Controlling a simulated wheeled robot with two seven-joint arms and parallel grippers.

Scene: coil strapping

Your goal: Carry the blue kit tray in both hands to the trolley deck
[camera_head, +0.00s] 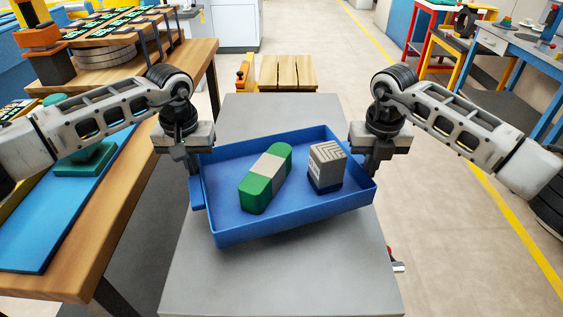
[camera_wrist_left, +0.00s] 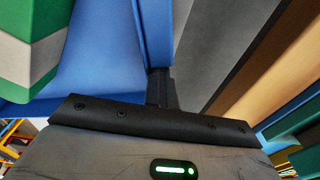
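The blue kit tray (camera_head: 285,232) is in the middle of the head view, over a flat grey top (camera_head: 285,275) that looks like the trolley deck. It sits slightly turned, and I cannot tell whether it touches the grey top. It carries a green and white block (camera_head: 265,180) and a grey and dark blue box (camera_head: 327,167). My left gripper (camera_head: 194,172) is shut on the tray's left end wall; the left wrist view shows its fingers (camera_wrist_left: 160,88) at the blue wall. My right gripper (camera_head: 371,163) is at the right end wall and appears shut on it.
A wooden bench (camera_head: 110,215) with a blue mat (camera_head: 50,225) and a green object (camera_head: 85,160) stands close on the left. A wooden pallet (camera_head: 288,72) lies beyond the grey top. A blue table (camera_head: 510,50) is at the back right. The floor on the right is open.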

